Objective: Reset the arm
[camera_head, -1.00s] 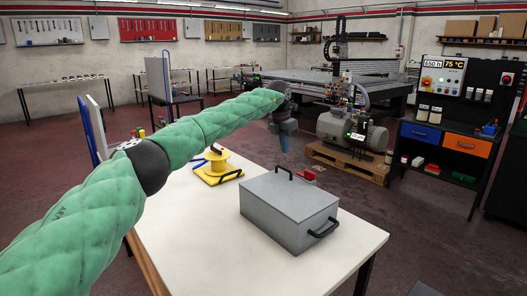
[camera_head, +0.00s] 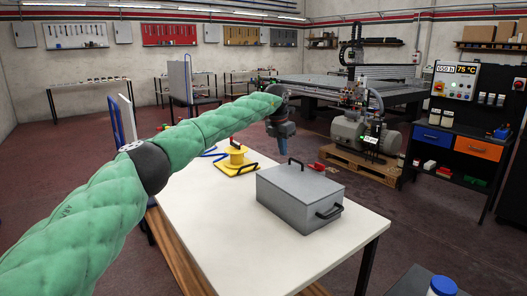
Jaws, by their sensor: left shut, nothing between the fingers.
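My left arm, in a green quilted sleeve, reaches in from the left across the head view. My left gripper (camera_head: 284,150) points downward, shut and empty, above the far side of the white table. It is behind the grey metal box (camera_head: 298,196) in the picture and apart from it as far as I can see. The box is closed, with dark handles on its lid and front. My right gripper does not show.
The white table (camera_head: 225,222) has a clear near half. A yellow spool on a yellow base (camera_head: 236,160) and a red object (camera_head: 317,166) sit toward its far side. A compressor (camera_head: 367,133) on a pallet stands behind. A blue-lidded container (camera_head: 443,286) shows at lower right.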

